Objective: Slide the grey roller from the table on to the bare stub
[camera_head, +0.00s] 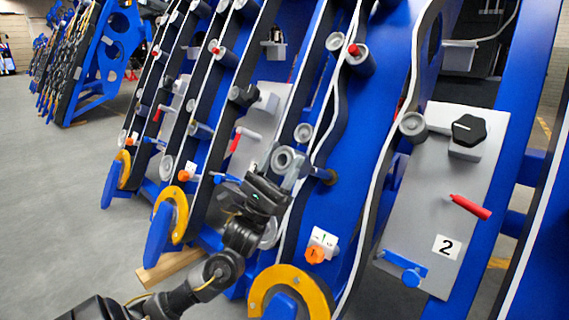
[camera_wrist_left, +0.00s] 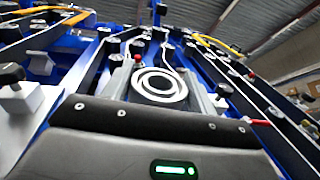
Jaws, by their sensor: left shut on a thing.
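My left gripper (camera_head: 287,166) is raised in front of the blue chassis and shut on the grey roller (camera_head: 284,157). The roller's round end with its centre hole faces the head camera. In the left wrist view the roller (camera_wrist_left: 160,85) shows as pale rings between the two grey fingers of my left gripper (camera_wrist_left: 160,90). A short dark stub (camera_head: 328,177) sticks out of the blue panel just right of the gripper, with no roller on it. The roller is apart from this stub in the picture. The table is not in view. My right gripper is not in view.
Other grey rollers (camera_head: 412,125) sit on the chassis, with a white belt running past them. A grey panel (camera_head: 410,215) with a black knob (camera_head: 468,131) and red handle (camera_head: 470,206) is at the right. Yellow-rimmed discs (camera_head: 290,283) stand low. Open floor (camera_head: 60,200) lies left.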

